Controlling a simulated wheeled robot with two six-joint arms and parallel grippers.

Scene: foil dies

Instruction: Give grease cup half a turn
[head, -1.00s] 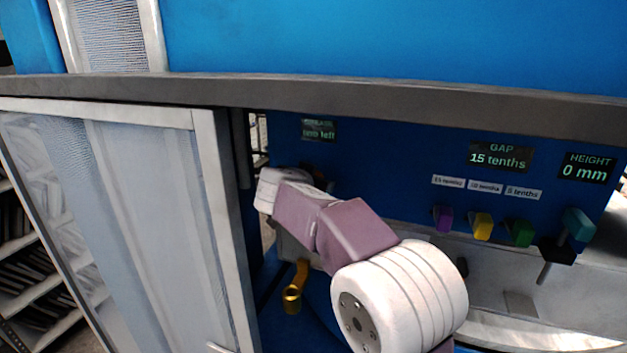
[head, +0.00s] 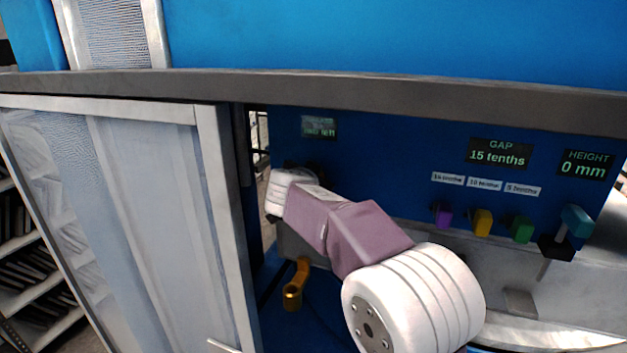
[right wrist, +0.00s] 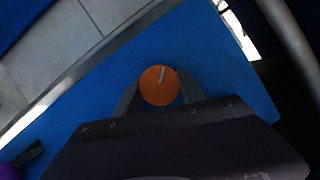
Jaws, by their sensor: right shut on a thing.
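The grease cup (right wrist: 158,88) is a round orange cap with a short pale mark near its top edge in the right wrist view. My right gripper (right wrist: 159,92) is shut on it, one grey finger on each side. In the head view my right arm reaches in from the lower right towards the blue panel. Its gripper and the cup cannot be made out there. My left gripper is in neither current view.
A small display (head: 319,127), too blurred to read, sits above my arm. Displays read GAP 15 tenths (head: 498,153) and HEIGHT 0 mm (head: 586,164). Purple (head: 442,214), yellow (head: 482,222) and green (head: 521,229) knobs stand below. A gold crank-shaped part (head: 296,285) is below my arm; a framed clear door (head: 222,230) stands left.

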